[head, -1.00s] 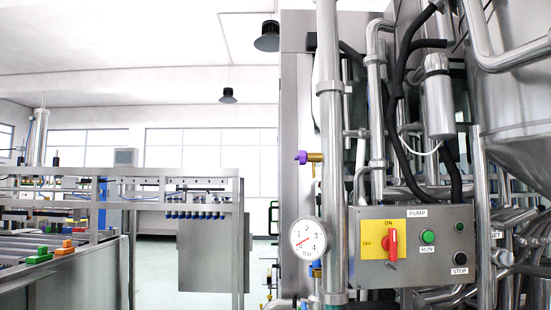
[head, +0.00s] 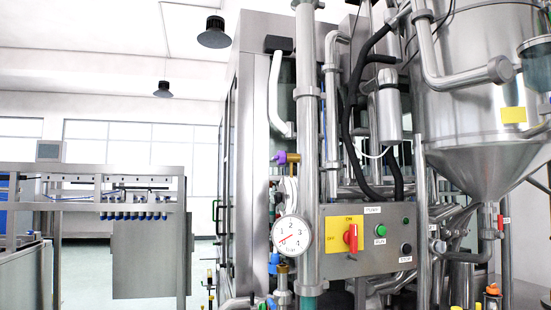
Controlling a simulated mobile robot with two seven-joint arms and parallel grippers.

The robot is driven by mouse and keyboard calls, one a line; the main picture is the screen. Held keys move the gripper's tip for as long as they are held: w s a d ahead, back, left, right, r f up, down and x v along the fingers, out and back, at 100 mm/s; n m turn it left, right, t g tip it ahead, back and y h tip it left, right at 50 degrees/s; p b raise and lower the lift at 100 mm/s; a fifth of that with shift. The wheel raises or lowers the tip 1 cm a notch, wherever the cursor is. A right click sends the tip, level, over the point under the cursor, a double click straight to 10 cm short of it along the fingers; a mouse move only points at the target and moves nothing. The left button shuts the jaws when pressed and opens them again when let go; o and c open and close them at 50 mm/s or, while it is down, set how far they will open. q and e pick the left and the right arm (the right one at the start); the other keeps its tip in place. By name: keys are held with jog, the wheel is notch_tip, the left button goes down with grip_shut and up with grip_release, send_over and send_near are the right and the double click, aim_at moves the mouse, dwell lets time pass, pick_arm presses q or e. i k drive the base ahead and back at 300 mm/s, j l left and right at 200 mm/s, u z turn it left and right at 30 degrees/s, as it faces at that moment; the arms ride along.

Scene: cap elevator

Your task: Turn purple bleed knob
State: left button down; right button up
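The purple bleed knob (head: 281,158) shows in the head view, left of a tall steel pipe (head: 307,120). It sits at the left end of a small brass fitting (head: 293,158). Below it, a round white pressure gauge (head: 291,236) with a red needle is fixed by the same pipe. Neither of my grippers is in view.
A control box (head: 366,240) with a red switch and buttons stands right of the pipe. A steel hopper (head: 470,110) and dense piping fill the right side. A conveyor frame (head: 95,172) stands at the left. Some floor (head: 203,265) shows between them.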

aim_at(281, 157)
jog(key=i+j+u, duration=0.1)
jog(key=i+j, duration=0.15)
jog(key=j, duration=0.2)
jog(key=i+j, duration=0.3)
jog(key=i+j+u, duration=0.15)
jog(key=i+j, duration=0.15)
jog(key=j, duration=0.2)
